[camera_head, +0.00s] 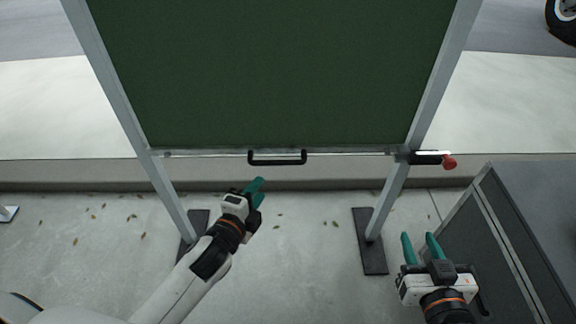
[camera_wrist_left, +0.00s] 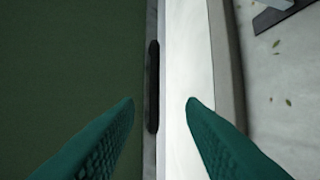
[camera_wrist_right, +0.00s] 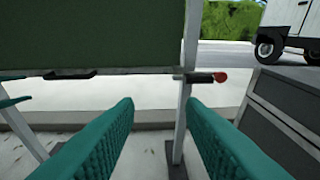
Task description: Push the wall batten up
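The wall batten is the grey bar (camera_head: 210,154) along the bottom edge of a dark green panel (camera_head: 270,70), with a black handle (camera_head: 277,158) at its middle. The handle also shows in the left wrist view (camera_wrist_left: 152,86). My left gripper (camera_head: 258,190) is below the handle and apart from it; its teal fingers stand apart with nothing between them in the left wrist view. My right gripper (camera_head: 420,246) is open and empty at the lower right, below a black lever with a red knob (camera_head: 449,162) at the frame's right post.
Two slanted grey posts (camera_head: 381,203) stand on dark feet (camera_head: 369,242). A dark grey case (camera_head: 520,215) stands at the right, close to my right gripper. A kerb (camera_head: 60,174) runs behind the posts. The floor between the posts is clear apart from leaves.

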